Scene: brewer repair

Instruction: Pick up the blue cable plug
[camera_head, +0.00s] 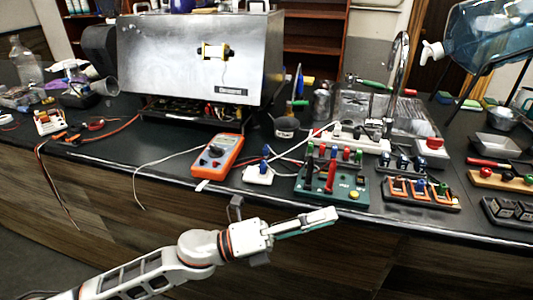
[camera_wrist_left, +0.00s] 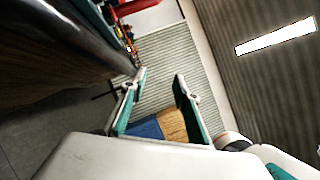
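A small blue plug (camera_head: 265,153) stands on a white block (camera_head: 258,175) near the counter's front edge, left of the green board; a white cable runs near it. I take it for the blue cable plug. My left gripper (camera_head: 322,219) is in front of the counter edge, pointing right, below and to the right of the plug and apart from it. In the left wrist view the gripper (camera_wrist_left: 160,80) shows two fingers spread apart with nothing between them. The plug cannot be made out in the wrist view. My right gripper is not in view.
An orange multimeter (camera_head: 217,156) lies left of the white block. A green board (camera_head: 345,188) with a red switch handle stands right of it. A metal brewer (camera_head: 190,60) stands behind. Loose wires (camera_head: 45,165) hang over the left edge. Trays and blocks crowd the right.

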